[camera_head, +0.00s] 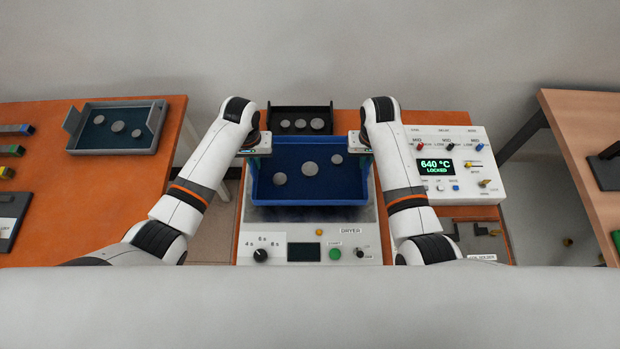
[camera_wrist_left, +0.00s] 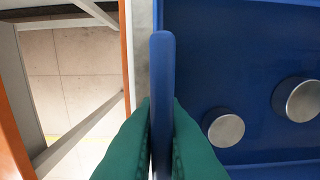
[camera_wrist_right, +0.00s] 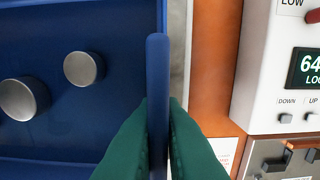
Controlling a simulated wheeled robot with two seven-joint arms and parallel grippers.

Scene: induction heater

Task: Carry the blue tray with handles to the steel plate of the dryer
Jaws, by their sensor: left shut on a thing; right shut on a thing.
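The blue tray (camera_head: 309,194) is in the middle of the head view, over the dryer (camera_head: 308,229). It holds 3 grey discs. It looks level; whether it rests on the plate or hangs just above it I cannot tell. A strip of the steel plate (camera_head: 310,213) shows at the tray's near edge. My left gripper (camera_head: 258,160) is shut on the tray's left handle (camera_wrist_left: 161,80). My right gripper (camera_head: 359,158) is shut on the right handle (camera_wrist_right: 157,80). Green fingers press both sides of each handle in the wrist views.
A white heater box (camera_head: 450,165) reading 640 °C stands close right of the tray. A black tray (camera_head: 301,120) with discs lies behind it. Another grey tray (camera_head: 117,128) sits on the left table. A wooden table (camera_head: 580,120) stands at right, across a floor gap.

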